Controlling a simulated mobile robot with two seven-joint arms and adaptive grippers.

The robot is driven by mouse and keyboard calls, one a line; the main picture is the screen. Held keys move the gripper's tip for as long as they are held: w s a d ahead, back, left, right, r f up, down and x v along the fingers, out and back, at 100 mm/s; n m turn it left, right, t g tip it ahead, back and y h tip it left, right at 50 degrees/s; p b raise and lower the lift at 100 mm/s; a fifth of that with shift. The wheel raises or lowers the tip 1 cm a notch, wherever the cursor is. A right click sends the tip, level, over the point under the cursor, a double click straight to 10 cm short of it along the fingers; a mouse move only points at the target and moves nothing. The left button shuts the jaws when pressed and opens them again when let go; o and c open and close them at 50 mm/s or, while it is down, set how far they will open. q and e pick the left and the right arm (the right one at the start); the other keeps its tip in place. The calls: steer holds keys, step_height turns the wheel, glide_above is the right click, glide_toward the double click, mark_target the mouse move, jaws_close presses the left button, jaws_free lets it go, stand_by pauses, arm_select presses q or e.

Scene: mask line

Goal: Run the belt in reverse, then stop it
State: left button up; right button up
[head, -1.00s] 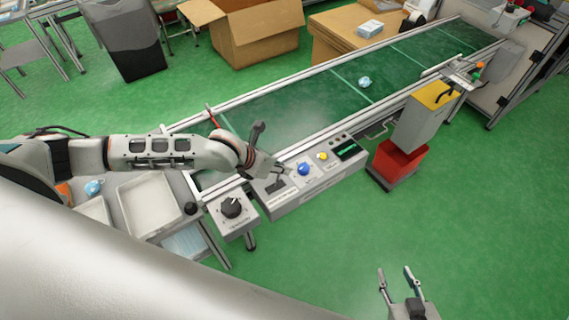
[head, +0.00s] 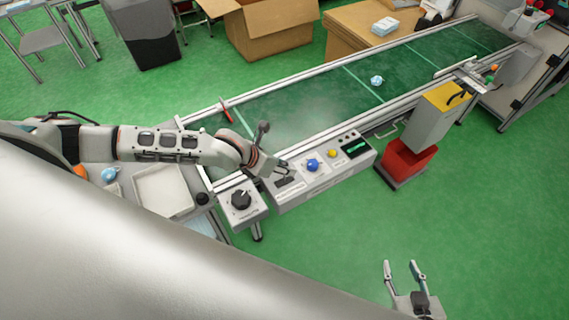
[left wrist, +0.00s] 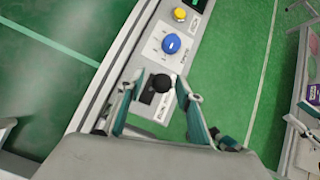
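The green conveyor belt (head: 310,98) runs diagonally across the head view, with a small pale blue crumpled piece (head: 377,80) on it. Its control panel (head: 322,181) carries a blue knob (head: 313,165), a yellow button (head: 332,153) and a dark display (head: 355,147). My left gripper (head: 289,172) is at the panel's left end. In the left wrist view its fingers (left wrist: 157,86) are apart, with a black ball-topped lever (left wrist: 161,83) between them and gaps visible beside it. The blue knob (left wrist: 171,44) is just beyond. My right gripper (head: 403,264) is open and empty over the floor.
A grey box with a black dial (head: 241,199) stands left of the panel. A white tray (head: 166,190) lies under my left arm. A yellow-topped grey box (head: 432,117) and a red bin (head: 406,160) stand right of the panel. The green floor at right is clear.

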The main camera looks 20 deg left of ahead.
arm_select(q)
steer(key=shift+w+d+r, duration=0.1)
steer(key=shift+r, duration=0.1)
steer(key=shift+r, duration=0.2)
steer(key=v, duration=1.1)
steer(key=shift+s+a, duration=0.25)
steer(key=shift+s, duration=0.05)
steer(key=shift+d, duration=0.1)
